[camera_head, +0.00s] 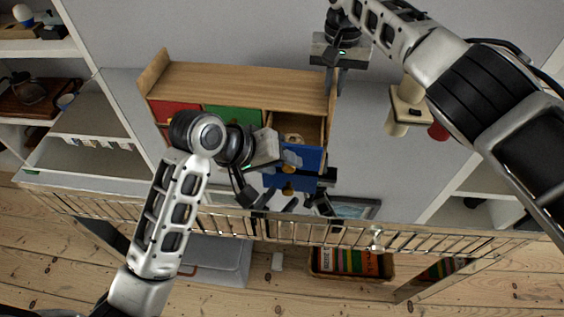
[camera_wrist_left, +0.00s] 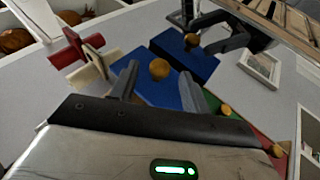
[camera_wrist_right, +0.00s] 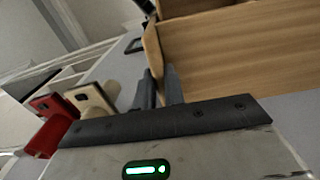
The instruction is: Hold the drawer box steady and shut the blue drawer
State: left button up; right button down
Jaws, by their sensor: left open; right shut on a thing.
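The wooden drawer box (camera_head: 250,85) stands on the grey table with red (camera_head: 172,108) and green (camera_head: 232,118) drawer fronts. Its blue drawer (camera_head: 309,158) at the right is pulled out, with a round beige thing (camera_head: 293,138) inside. My left gripper (camera_head: 291,160) is open at the blue front; in the left wrist view its fingers (camera_wrist_left: 160,90) stand either side of a round wooden knob (camera_wrist_left: 160,69). Contact with the front is unclear. My right gripper (camera_head: 335,82) is shut on the box's right side panel, also seen in the right wrist view (camera_wrist_right: 152,48).
A cream and red object (camera_head: 408,108) stands right of the box. A metal rail (camera_head: 290,232) runs along the table's front edge. White shelves (camera_head: 85,130) are at the left. A basket of books (camera_head: 350,262) sits below. Grey tabletop right of the box is partly free.

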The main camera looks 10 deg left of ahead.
pick_arm(q)
jog(key=shift+w+d+f, duration=0.2)
jog(key=shift+d+f, duration=0.15)
jog(key=shift+f, duration=0.15)
grip_shut()
send_over(289, 129)
jog(key=s, duration=0.5)
jog(key=shift+w+d, duration=0.1)
grip_release()
